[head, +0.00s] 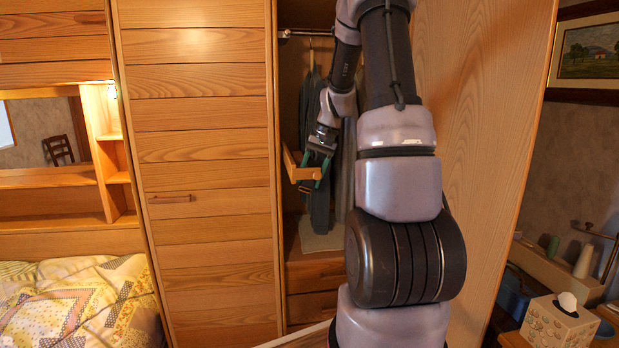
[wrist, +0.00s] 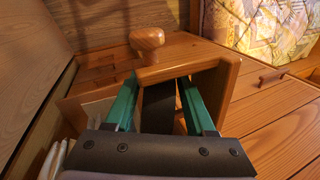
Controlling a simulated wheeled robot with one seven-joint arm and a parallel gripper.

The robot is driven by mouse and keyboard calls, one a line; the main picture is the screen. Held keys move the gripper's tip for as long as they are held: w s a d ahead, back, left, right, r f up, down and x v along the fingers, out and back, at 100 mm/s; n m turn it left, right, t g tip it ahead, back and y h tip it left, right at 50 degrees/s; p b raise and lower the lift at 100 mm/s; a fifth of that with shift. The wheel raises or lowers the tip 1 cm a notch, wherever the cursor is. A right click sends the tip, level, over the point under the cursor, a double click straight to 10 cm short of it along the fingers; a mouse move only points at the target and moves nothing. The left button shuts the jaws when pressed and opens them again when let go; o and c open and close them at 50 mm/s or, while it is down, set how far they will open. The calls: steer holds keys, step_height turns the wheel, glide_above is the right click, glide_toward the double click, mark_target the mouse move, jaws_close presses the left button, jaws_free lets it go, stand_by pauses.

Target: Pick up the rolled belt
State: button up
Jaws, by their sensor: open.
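I cannot make out a rolled belt for certain in either view. In the wrist view a dark brown strip (wrist: 158,106) lies between my green fingers, below a wooden bar; I cannot tell whether it is the belt or a dark gap. My gripper (head: 317,170) is open inside the wardrobe, reaching down at a small wooden holder (head: 296,168).
Dark clothes (head: 316,115) hang from a rail behind my gripper. Drawers (head: 315,285) lie below. A closed wooden door (head: 200,150) stands left, and a tall wooden panel (head: 490,130) stands right. A bed (head: 80,295) is at the far left.

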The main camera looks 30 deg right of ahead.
steer(key=shift+x, duration=1.4)
jaws_close()
